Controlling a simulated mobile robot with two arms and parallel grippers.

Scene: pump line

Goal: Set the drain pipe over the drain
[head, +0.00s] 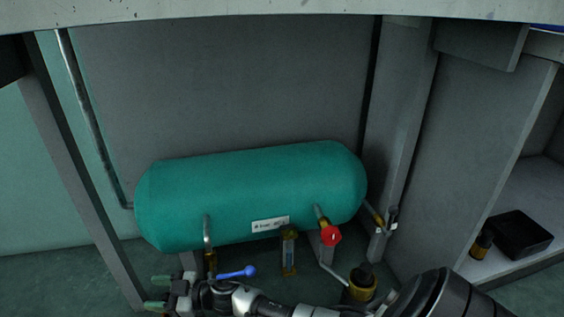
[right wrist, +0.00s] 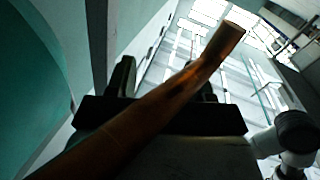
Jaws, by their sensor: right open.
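A thin grey bent pipe (head: 333,273), which looks like the drain pipe, runs down from below the red valve handle (head: 330,235) on the teal tank (head: 250,195). Its lower end meets the left side of a brass cup with a dark top (head: 362,286), which may be the drain; I cannot tell whether it is over the opening. My right gripper (head: 158,293) is open at the lower left, well left of this pipe, with green fingertips apart. In the right wrist view a brown pipe (right wrist: 170,100) crosses in front of the gripper (right wrist: 166,83); contact is unclear. My left gripper is not in view.
A blue lever (head: 237,272) is close to the right of my right gripper. A brass-framed gauge (head: 289,250) hangs below the tank. A grey upright (head: 400,130) stands at the right, and a shelf holds a black box (head: 518,236). A bench edge (head: 280,12) runs overhead.

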